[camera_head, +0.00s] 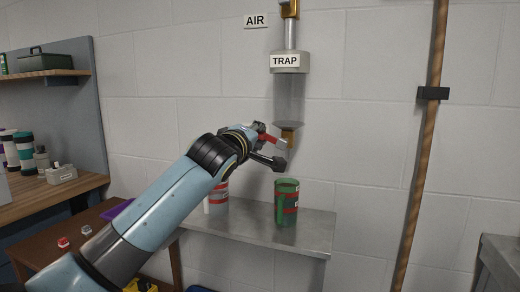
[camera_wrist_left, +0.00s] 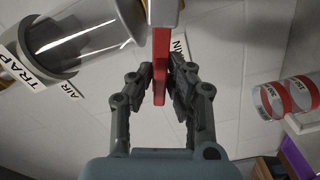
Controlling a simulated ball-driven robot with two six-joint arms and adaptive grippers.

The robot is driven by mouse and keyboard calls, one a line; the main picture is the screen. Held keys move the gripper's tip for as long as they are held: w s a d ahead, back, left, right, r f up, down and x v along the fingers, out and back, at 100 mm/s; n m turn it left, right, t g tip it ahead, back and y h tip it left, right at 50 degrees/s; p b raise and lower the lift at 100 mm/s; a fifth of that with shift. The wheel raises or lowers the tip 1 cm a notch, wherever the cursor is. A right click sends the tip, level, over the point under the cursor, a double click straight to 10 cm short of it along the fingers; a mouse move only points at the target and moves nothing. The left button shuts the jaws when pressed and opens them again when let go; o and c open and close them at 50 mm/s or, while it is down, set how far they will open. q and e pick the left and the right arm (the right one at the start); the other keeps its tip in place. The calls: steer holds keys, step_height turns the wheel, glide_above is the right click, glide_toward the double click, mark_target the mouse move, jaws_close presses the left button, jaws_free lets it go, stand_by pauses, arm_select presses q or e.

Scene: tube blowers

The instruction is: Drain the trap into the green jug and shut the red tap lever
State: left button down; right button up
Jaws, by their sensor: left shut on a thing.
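The trap (camera_head: 289,98) is a clear grey cylinder with a label, fixed to the wall, with a brass outlet at its bottom. It also shows in the left wrist view (camera_wrist_left: 95,38). The red tap lever (camera_head: 268,138) is beside the outlet, partly hidden by my left gripper (camera_head: 273,147). In the left wrist view, the fingers of my left gripper (camera_wrist_left: 161,82) are closed on both sides of the red lever (camera_wrist_left: 161,45). The green jug (camera_head: 286,210) stands upright on the metal table below the outlet. Its contents cannot be seen. My right gripper is not in view.
The metal table (camera_head: 312,228) has free room right of the jug. A red-and-white container (camera_head: 219,192) stands behind my left arm. A copper pipe (camera_head: 421,150) runs down the wall at right. A wooden bench (camera_head: 30,205) with several bottles is at left.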

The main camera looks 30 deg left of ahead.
arm_select(q)
steer(key=shift+a+f+n+b, duration=0.15)
steer(key=shift+f+n+b, duration=0.5)
steer(key=shift+n+b, duration=0.4)
steer(key=shift+a+f+n+b, duration=0.1)
steer(key=shift+f+n+b, duration=0.5)
steer(key=shift+n+b, duration=0.4)
steer(key=shift+n, duration=0.25)
steer(key=c, duration=1.4)
jaws_free()
steer(key=shift+o, duration=0.2)
